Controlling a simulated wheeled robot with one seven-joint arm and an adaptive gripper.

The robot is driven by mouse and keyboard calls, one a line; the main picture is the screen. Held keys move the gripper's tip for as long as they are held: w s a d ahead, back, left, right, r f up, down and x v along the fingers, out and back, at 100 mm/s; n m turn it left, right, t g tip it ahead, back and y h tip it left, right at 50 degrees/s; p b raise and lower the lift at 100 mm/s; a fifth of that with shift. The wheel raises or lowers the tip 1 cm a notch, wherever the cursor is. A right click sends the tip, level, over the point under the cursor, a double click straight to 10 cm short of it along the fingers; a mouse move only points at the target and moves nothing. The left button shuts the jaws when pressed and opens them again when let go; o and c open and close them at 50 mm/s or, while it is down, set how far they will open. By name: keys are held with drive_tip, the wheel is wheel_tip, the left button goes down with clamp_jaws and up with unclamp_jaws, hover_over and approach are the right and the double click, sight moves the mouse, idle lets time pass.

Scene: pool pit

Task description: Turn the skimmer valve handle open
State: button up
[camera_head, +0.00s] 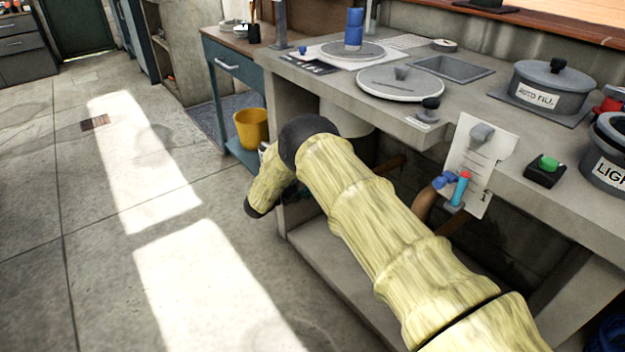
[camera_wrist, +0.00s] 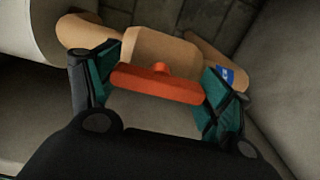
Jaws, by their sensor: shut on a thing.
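The skimmer valve handle is an orange-red bar (camera_wrist: 155,84) with a round hub, in the wrist view. It sits in front of a tan valve body (camera_wrist: 160,47) with a pipe on either side. My gripper (camera_wrist: 157,92) has one dark green finger at each end of the bar, shut on the handle. The bar lies nearly level in the wrist view, tilted slightly down to the right. In the head view my arm covers the handle and most of the gripper; the place is under the counter.
A blue label (camera_wrist: 226,74) marks the right pipe. A white cylinder (camera_wrist: 28,30) stands close on the left. In the head view the concrete counter (camera_head: 455,112) overhangs the area, with a hanging paper sheet (camera_head: 482,150) at its front. A yellow bucket (camera_head: 251,128) stands beyond; the floor at left is clear.

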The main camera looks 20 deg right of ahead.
drive_tip(key=shift+a, duration=0.15)
drive_tip(key=o, duration=1)
drive_tip(key=v, duration=1.1)
drive_tip(key=shift+s+a, duration=0.15)
drive_tip(key=shift+a, duration=0.25)
